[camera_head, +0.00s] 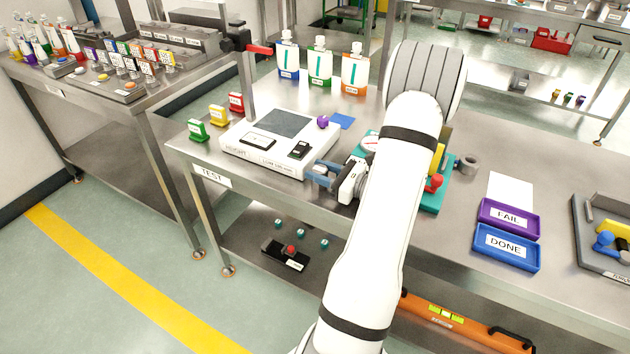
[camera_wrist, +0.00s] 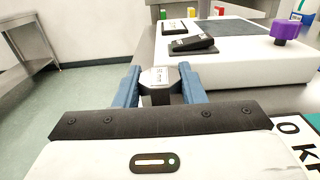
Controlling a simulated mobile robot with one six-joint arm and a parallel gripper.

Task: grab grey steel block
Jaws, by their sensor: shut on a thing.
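A small grey block (camera_wrist: 157,92) with a white label on top sits between the two blue fingers of my gripper (camera_wrist: 160,72) in the wrist view. The fingers touch it on both sides, and my gripper is shut on it. In the head view, my gripper (camera_head: 323,174) is at the front edge of the test table, just right of the white device. The block cannot be made out clearly there. The wrist view does not show clearly whether it is clear of the tabletop.
The white test device (camera_head: 236,142) stands close by, with a purple knob (camera_wrist: 286,29) and a black pedal-like part (camera_wrist: 194,46). A teal fixture (camera_head: 432,198) is partly behind my arm. Purple FAIL (camera_head: 488,227) and blue DONE (camera_head: 484,253) trays lie to the right.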

